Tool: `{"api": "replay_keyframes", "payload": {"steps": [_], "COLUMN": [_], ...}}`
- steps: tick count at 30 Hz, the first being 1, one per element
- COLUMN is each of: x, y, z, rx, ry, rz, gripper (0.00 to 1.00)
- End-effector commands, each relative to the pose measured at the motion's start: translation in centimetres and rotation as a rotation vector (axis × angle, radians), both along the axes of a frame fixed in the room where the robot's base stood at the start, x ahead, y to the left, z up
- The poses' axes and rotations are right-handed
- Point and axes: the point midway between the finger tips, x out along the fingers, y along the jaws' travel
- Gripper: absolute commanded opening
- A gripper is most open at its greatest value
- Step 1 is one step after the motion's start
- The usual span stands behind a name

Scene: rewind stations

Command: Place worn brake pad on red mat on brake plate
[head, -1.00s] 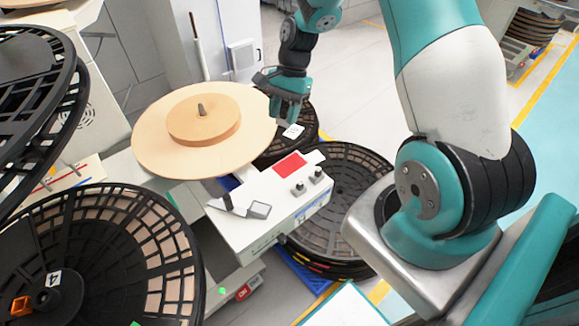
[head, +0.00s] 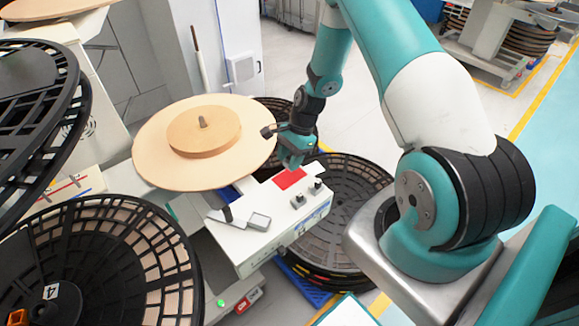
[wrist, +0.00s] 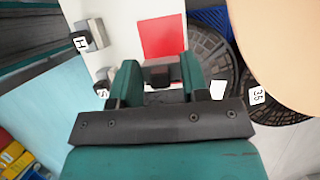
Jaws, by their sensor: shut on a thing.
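The red mat (head: 289,179) lies on the white top of the machine box (head: 250,240). It shows plainly in the wrist view (wrist: 163,38). My gripper (head: 295,163) is just above the mat's far edge in the head view. In the wrist view my gripper (wrist: 160,72) is shut on a small dark block, the worn brake pad (wrist: 160,74), held between the two fingers near the mat's edge. I cannot tell whether the pad touches the surface. The head view hides the pad behind the gripper. I cannot tell which part is the brake plate.
A large tan disc (head: 165,150) stands at the left. Black slotted reels (head: 345,205) lie behind and right of the box.

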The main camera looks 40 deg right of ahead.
Motion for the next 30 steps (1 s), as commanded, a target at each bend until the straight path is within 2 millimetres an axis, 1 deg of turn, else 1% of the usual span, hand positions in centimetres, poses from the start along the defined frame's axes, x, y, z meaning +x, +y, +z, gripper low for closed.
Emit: {"api": "replay_keyframes", "payload": {"steps": [2,7,10,18,22,23,24,26,30], "x": [0.0,0.0,0.0,0.0,0.0,0.0,0.0,0.0,0.0], "y": [0.0,0.0,0.0,0.0,0.0,0.0,0.0,0.0,0.0], "z": [-0.5,-3.0,-4.0,-4.2,-4.7,-4.7,-4.6,-4.6,-4.5], "rx": [0.000,0.000,-0.001,-0.001,-0.001,-0.001,-0.001,-0.001,-0.001], "ry": [-0.001,0.002,0.000,-0.001,-0.001,-0.001,-0.001,-0.001,-0.001], "rz": [0.000,0.000,-0.001,0.000,0.000,0.000,0.000,0.000,0.000], "gripper": [0.18,0.18,0.18,0.18,0.18,0.44,0.53,0.67,0.67]}}
